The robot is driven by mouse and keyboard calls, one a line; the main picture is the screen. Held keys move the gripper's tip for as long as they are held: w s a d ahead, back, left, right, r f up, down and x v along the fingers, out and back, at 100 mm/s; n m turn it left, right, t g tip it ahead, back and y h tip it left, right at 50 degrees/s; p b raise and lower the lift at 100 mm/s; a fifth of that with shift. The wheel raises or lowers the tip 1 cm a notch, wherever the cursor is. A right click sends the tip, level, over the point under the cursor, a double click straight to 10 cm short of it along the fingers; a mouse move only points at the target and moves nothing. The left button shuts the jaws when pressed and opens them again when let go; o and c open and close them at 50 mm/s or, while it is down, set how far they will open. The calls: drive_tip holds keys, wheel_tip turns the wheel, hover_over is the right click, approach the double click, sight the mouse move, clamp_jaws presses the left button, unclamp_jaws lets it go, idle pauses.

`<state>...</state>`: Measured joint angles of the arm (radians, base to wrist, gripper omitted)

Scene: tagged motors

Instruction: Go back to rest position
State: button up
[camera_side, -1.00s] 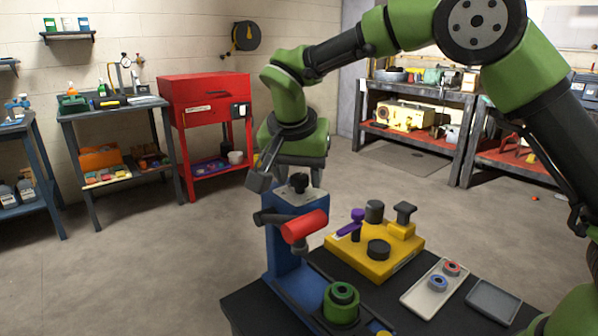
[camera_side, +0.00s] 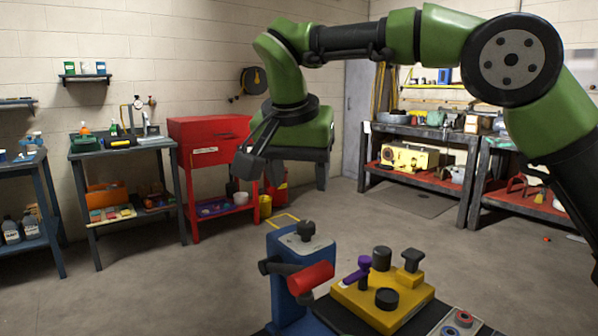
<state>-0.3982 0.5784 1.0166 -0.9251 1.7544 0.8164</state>
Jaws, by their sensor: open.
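My gripper (camera_side: 284,174) is open and empty. It hangs below my green wrist, above and apart from the blue stand. Its dark left finger and its right finger stand wide apart, with the floor and the red cabinet's side showing behind. The blue stand (camera_side: 290,291) is at the bottom centre, with a black knob (camera_side: 305,231) on its grey top. A red cylinder (camera_side: 311,278) on a dark crossbar sticks out from its front.
A yellow fixture (camera_side: 382,307) with black knobs and a purple handle stands right of the blue stand. A tray with ring parts (camera_side: 463,319) is cut off at the lower edge. A red cabinet (camera_side: 212,165) and workbenches line the walls. Open floor lies between.

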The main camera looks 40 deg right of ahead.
drive_tip(key=shift+r, duration=0.1)
idle(0.4)
drive_tip(key=s+d+r+n+t+y, duration=0.1)
drive_tip(key=s+d+r+n+y, duration=0.15)
drive_tip(key=s, duration=0.55)
drive_tip(key=s+d+r+n+t+y, duration=0.1)
drive_tip(key=s+d+n+y, duration=0.2)
drive_tip(key=s, duration=0.5)
drive_tip(key=s+f+n+t, duration=0.1)
drive_tip(key=s+f+t, duration=0.1)
drive_tip(key=s+f, duration=0.2)
drive_tip(key=s, duration=0.3)
drive_tip(key=shift+d+f, duration=0.25)
drive_tip(key=shift+d, duration=0.15)
